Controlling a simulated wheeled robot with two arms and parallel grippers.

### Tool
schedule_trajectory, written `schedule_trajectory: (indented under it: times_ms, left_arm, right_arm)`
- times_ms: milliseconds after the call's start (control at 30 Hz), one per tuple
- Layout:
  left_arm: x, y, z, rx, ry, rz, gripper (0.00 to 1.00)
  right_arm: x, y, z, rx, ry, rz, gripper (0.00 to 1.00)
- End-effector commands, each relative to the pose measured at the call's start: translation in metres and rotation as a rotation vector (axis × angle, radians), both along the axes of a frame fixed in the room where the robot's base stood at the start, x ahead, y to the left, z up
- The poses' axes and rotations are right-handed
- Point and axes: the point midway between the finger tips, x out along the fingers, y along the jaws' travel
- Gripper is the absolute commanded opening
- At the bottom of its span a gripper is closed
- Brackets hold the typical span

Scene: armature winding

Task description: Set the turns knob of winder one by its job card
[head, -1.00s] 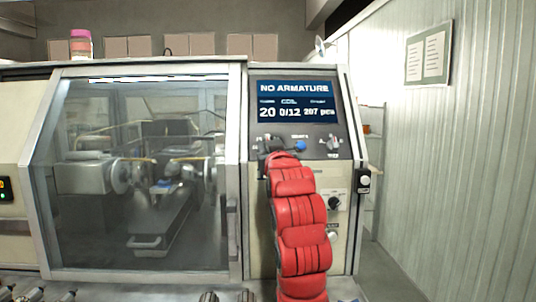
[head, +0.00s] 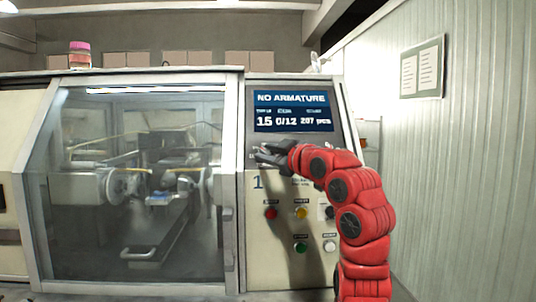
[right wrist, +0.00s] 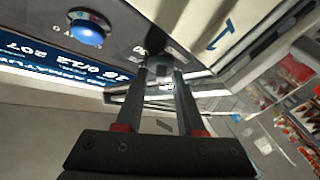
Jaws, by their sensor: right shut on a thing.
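Winder one is the machine with the glass-fronted cabinet (head: 236,160) and a control panel at its right. Its display (head: 292,111) reads "NO ARMATURE", 15, 0/12 and 207 pcs. My right gripper (head: 262,155) reaches in from the right to the panel just below the display. In the right wrist view, its fingers (right wrist: 160,72) are shut on the dark turns knob (right wrist: 155,40), which they partly cover. My arm and gripper hide the knob in the head view. The job card cannot be made out for certain. My left gripper is out of view.
Below my right arm sit red (head: 271,213), yellow (head: 302,212), green (head: 300,247) and white (head: 330,247) buttons. A board with papers (head: 422,70) hangs on the right wall.

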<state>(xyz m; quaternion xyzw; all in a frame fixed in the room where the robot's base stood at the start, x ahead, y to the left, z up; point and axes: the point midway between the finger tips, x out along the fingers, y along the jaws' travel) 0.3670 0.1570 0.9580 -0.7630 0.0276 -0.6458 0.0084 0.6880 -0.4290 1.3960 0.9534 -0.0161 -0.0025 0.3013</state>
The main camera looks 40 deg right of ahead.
Motion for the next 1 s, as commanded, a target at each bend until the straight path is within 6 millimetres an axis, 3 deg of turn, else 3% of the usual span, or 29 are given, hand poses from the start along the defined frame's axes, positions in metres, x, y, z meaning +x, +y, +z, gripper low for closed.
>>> schedule_trajectory:
  times_ms: [433,467,500,800,1000]
  left_arm:
    - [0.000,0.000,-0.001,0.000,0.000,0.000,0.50]
    - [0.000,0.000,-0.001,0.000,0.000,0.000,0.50]
    - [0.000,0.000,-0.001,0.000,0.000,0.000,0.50]
    - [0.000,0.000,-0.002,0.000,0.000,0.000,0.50]
    - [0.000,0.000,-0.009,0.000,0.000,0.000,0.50]
  right_arm:
    - [0.001,0.000,-0.003,-0.003,0.011,0.006,0.00]
    - [0.001,0.000,-0.003,-0.003,0.011,0.006,0.43]
    - [0.001,0.000,-0.003,-0.003,0.011,0.006,0.45]
    - [-0.004,-0.001,-0.001,-0.004,0.005,0.004,0.45]
    - [-0.037,-0.002,-0.002,-0.007,0.003,-0.002,0.45]
